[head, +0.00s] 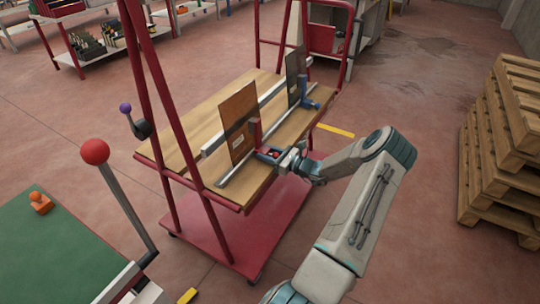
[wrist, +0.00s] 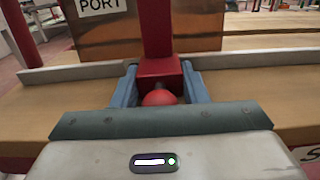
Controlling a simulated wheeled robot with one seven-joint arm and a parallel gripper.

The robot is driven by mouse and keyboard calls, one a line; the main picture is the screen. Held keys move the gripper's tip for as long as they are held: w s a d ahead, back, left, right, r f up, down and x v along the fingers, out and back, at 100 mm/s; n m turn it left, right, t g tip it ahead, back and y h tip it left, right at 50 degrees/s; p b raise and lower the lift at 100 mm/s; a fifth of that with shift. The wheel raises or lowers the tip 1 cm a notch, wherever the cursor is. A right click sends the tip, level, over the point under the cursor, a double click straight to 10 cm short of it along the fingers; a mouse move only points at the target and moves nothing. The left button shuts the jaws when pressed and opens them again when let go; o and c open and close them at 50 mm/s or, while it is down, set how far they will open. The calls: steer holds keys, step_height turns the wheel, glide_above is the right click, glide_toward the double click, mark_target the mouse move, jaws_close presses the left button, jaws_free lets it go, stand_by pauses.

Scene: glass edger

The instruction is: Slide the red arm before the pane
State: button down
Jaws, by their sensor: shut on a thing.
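The red arm (head: 255,130) is an upright red post low on the cart's rail, at the right edge of the brown pane (head: 237,112) in the head view. In the wrist view the red arm (wrist: 157,35) rises in front of the pane (wrist: 195,42), with pane showing on both sides. My gripper (head: 274,155) is at the foot of the arm. In the wrist view the blue fingers of my gripper (wrist: 159,82) are shut on its red block, with a red ball knob (wrist: 160,97) between them. The pane stands upright with a "PORT" label (wrist: 101,6).
The pane stands on a wooden-topped red cart (head: 190,145) with a pale rail (head: 232,173) along its front. A second dark pane (head: 296,76) with a blue fitting (head: 306,103) is farther along. Pallets (head: 505,140) are stacked at right. A red-knobbed lever (head: 95,152) stands at left.

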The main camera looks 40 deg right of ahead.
steer(key=c, duration=1.1)
jaws_free()
steer(key=shift+c, duration=0.2)
steer(key=v, duration=1.4)
steer(key=shift+p, duration=0.35)
steer(key=shift+a, duration=0.15)
